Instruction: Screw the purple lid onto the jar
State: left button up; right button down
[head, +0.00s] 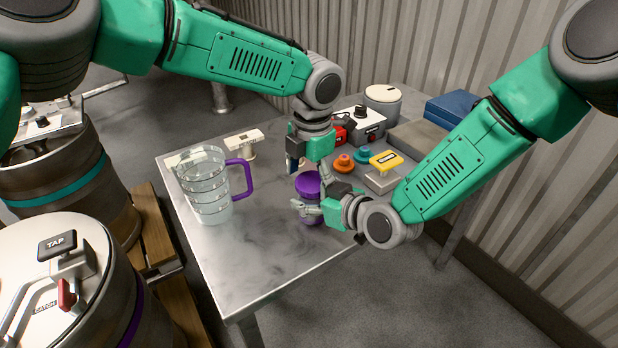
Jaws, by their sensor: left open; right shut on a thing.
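The purple lid (308,182) is at the top of the jar (311,220) near the middle of the metal table. Whether it is threaded on or only resting there cannot be told. My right gripper (306,207) comes in from the right and is shut on the jar, just below the lid. The fingers cover part of the jar's side. My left gripper (303,168) is open and points down just above and behind the lid. Its far fingers are partly hidden, and contact with the lid is unclear.
A clear jug (205,190) with a purple handle stands left on the metal table (262,245). Behind are orange (343,162) and teal knobs (362,153), a yellow-topped block (386,160) and a control box (362,127). The table's front is bare. Kegs stand at left.

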pick_arm(q)
jog(key=shift+s+d, duration=0.1)
jog(key=shift+d, duration=0.15)
pick_arm(e)
jog(key=shift+s+a, duration=0.15)
jog(key=shift+a, duration=0.05)
pick_arm(q)
jog(key=shift+r, duration=0.3)
pick_arm(e)
jog(key=shift+f, duration=0.1)
pick_arm(q)
jog(key=shift+r, duration=1.95)
jog(key=shift+a, duration=0.1)
jog(key=shift+c, duration=0.5)
